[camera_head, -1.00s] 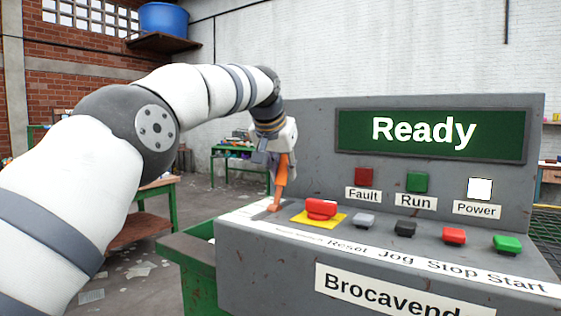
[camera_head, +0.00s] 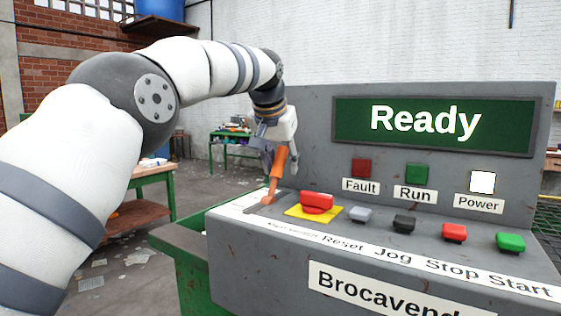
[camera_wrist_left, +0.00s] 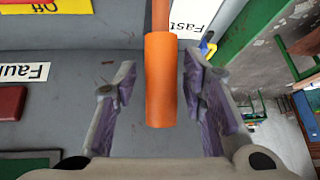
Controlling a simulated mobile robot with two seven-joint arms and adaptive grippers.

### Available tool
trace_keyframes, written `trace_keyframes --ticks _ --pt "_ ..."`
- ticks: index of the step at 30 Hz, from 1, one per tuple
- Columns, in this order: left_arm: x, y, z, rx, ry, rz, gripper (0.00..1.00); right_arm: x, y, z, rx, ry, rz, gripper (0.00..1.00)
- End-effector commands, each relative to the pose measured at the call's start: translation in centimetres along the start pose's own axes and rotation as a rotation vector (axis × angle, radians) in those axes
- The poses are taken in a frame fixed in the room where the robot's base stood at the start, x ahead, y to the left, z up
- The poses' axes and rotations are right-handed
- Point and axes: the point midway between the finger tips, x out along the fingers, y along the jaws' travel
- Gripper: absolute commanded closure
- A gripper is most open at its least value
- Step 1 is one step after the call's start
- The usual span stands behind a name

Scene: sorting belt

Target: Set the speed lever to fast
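The speed lever (camera_head: 279,165) is an orange handle standing tilted from a slot at the left end of the grey console. My left gripper (camera_head: 272,152) is at its upper part in the head view. In the left wrist view the lever's thick grip (camera_wrist_left: 160,85) stands between the two fingers of my left gripper (camera_wrist_left: 160,92), with a gap on both sides. The gripper is open. A "Fast" label (camera_wrist_left: 190,15) lies beside the lever's foot in that view. My right gripper is not in view.
A red button (camera_head: 317,202) on a yellow plate stands close to the lever's right. Grey (camera_head: 360,214), black (camera_head: 404,223), red (camera_head: 454,232) and green (camera_head: 510,241) buttons follow. The display (camera_head: 430,122) reads "Ready". A green workbench (camera_head: 235,140) stands behind.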

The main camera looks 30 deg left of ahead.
Motion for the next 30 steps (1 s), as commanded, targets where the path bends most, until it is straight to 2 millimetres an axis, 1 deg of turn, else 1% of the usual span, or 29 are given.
trace_keyframes --ticks 7,9,11,18,21,25,30 --pt "-0.1 0.0 0.0 0.000 0.000 -0.001 0.59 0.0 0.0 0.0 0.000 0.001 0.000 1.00" --pt "-0.5 0.0 -0.1 0.000 0.002 -0.001 0.59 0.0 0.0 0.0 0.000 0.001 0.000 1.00" --pt "-1.5 0.0 -0.1 0.001 0.004 -0.001 0.59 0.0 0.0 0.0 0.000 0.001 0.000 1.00" --pt "-8.0 0.0 -0.1 0.000 0.005 -0.001 0.59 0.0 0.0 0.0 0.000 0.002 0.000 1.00" --pt "-10.1 0.0 -0.1 0.001 0.004 -0.001 0.59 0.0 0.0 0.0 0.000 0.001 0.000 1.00" --pt "-11.6 0.0 0.0 0.001 0.001 -0.001 0.59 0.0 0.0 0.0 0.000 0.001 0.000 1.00" --pt "-12.1 0.0 0.0 0.001 -0.001 -0.001 0.59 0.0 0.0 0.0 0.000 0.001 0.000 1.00"
